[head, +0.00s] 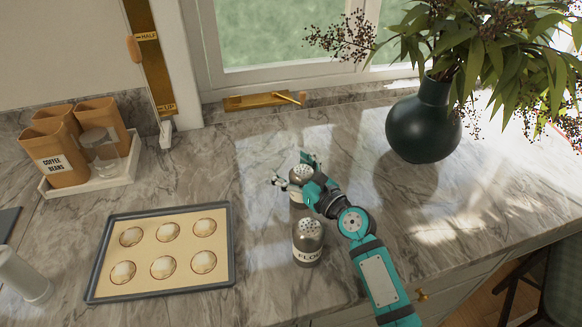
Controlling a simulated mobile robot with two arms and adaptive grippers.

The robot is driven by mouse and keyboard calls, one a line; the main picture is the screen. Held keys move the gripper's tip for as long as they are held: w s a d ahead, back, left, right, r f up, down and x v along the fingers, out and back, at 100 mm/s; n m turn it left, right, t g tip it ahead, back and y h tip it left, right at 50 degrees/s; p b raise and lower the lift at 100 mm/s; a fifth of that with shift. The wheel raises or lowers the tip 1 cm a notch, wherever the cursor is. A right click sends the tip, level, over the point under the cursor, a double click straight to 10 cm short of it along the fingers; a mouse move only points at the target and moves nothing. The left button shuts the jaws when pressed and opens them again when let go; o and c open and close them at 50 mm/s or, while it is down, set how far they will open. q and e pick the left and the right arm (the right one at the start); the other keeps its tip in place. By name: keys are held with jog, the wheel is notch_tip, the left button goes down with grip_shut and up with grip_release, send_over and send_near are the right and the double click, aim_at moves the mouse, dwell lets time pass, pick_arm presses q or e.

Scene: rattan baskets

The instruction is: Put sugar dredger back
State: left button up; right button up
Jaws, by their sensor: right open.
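A metal shaker with a perforated domed lid, likely the sugar dredger (300,176), stands on the marble counter in the head view. Its label is hidden, so I cannot read its name. My right gripper (294,169) is open around it, with one finger on its left and one behind it to the upper right. Whether the fingers touch it I cannot tell. A similar dredger labelled as flour (309,242) stands closer to me, just in front of the gripper. My left gripper is not in view.
A grey baking tray (232,262) with several sugared cookies lies to the left. A white tray (88,187) holding wooden canisters and a glass jar (104,158) stands at the back left. A dark vase (420,125) with branches stands at the right. Counter between vase and gripper is clear.

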jog(key=shift+r, duration=0.1)
jog(key=shift+s+d, duration=0.1)
jog(key=v, duration=1.1)
jog(key=shift+s+d, duration=0.2)
jog(key=shift+s, duration=0.1)
jog(key=shift+r, duration=0.1)
